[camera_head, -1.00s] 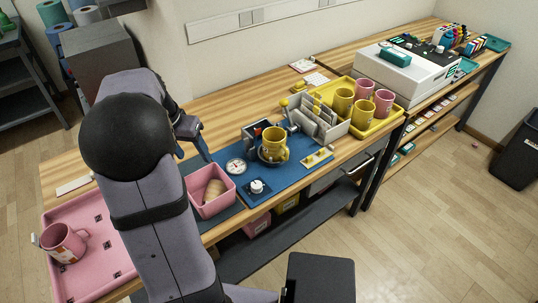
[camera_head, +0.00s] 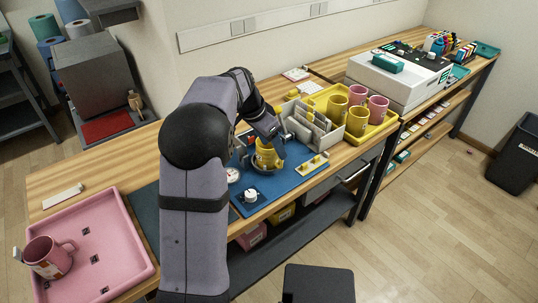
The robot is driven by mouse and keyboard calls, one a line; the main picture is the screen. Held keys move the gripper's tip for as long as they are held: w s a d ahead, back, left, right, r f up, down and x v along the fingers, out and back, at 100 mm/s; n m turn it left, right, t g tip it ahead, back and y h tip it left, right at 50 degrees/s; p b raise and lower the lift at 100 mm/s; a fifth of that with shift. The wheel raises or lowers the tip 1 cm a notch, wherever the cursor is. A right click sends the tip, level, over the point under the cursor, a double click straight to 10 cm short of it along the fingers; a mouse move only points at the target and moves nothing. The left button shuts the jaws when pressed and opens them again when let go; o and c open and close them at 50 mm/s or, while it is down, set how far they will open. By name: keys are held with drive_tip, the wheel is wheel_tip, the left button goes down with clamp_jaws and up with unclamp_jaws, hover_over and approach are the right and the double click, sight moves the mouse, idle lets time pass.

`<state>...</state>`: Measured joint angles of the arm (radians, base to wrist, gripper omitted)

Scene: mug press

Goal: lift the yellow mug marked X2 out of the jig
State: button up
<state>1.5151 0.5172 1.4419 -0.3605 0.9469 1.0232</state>
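A yellow mug (camera_head: 266,158) sits in the round jig (camera_head: 257,169) on the blue mat (camera_head: 285,182). Its marking is too small to read. My gripper (camera_head: 274,141) is at the mug's upper right side, at or very close to its rim. My wrist and fingers hide part of the mug, and I cannot tell whether the fingers touch it or how far apart they are. Two more yellow mugs, the rear one (camera_head: 337,107) and the front one (camera_head: 357,121), stand in the yellow tray (camera_head: 379,131) to the right.
Pink mugs (camera_head: 377,108) share the yellow tray. A grey divided rack (camera_head: 309,128) stands close right of the jig. A dial gauge (camera_head: 233,175) and a white knob (camera_head: 250,195) are left and in front. A pink tray (camera_head: 107,245) with a pink mug (camera_head: 48,257) is at left.

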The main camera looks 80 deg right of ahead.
sight(271, 155)
drive_tip(key=shift+p+x, duration=0.8)
drive_tip(key=shift+x, duration=1.8)
clamp_jaws()
